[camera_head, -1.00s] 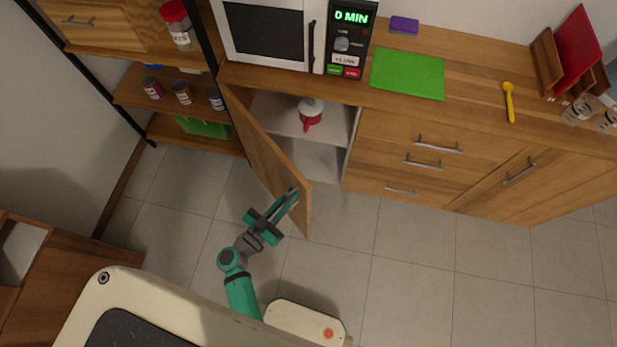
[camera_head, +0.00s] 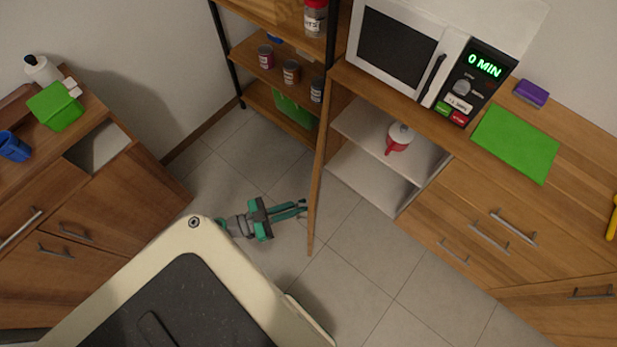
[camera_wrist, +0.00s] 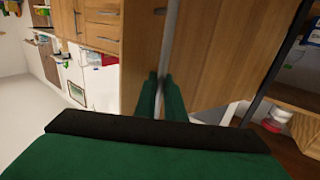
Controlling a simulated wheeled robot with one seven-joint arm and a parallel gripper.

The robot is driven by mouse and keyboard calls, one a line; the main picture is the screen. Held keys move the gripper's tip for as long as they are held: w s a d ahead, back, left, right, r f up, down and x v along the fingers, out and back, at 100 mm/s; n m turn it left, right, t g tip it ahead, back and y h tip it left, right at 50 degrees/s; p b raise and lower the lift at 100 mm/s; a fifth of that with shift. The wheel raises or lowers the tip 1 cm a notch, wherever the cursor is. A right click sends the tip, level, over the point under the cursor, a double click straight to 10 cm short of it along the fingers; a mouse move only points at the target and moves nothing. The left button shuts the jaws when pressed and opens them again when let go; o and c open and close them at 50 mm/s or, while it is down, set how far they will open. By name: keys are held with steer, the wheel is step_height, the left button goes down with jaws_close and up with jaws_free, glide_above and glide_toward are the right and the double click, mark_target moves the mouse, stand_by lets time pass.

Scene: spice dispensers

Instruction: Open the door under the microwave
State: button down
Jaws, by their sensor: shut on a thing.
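The wooden cabinet door (camera_head: 318,165) under the white microwave (camera_head: 405,50) stands wide open, seen nearly edge-on in the head view. The cabinet's white inside shows a shelf (camera_head: 365,135) with a red and white pot (camera_head: 398,138) on it. My gripper (camera_head: 303,208) is at the door's outer face, near its free edge. In the wrist view my two green fingers (camera_wrist: 160,95) are close together around a pale grey bar, the door handle (camera_wrist: 171,40), which runs along the wooden door (camera_wrist: 205,50). The exact contact at the fingertips is hard to see.
A shelf rack (camera_head: 275,75) with jars stands left of the open door. A brown cabinet (camera_head: 110,190) with a green box (camera_head: 55,106) stands at the far left. Drawers (camera_head: 490,225) are right of the opening. The tiled floor (camera_head: 360,250) in front is clear.

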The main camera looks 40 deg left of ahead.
steer(key=s+a+m+g+h, duration=0.1)
steer(key=s+a, duration=0.2)
steer(key=a, duration=0.3)
steer(key=s+a+m+h, duration=0.1)
steer(key=s+a+h, duration=0.1)
steer(key=a, duration=0.5)
steer(key=shift+s+a+f+g, duration=0.15)
steer(key=shift+s+a+g, duration=0.1)
steer(key=shift+s+g, duration=0.25)
steer(key=c, duration=2.1)
jaws_free()
steer(key=shift+s, duration=0.1)
steer(key=shift+w+a, duration=0.15)
steer(key=shift+w, duration=0.05)
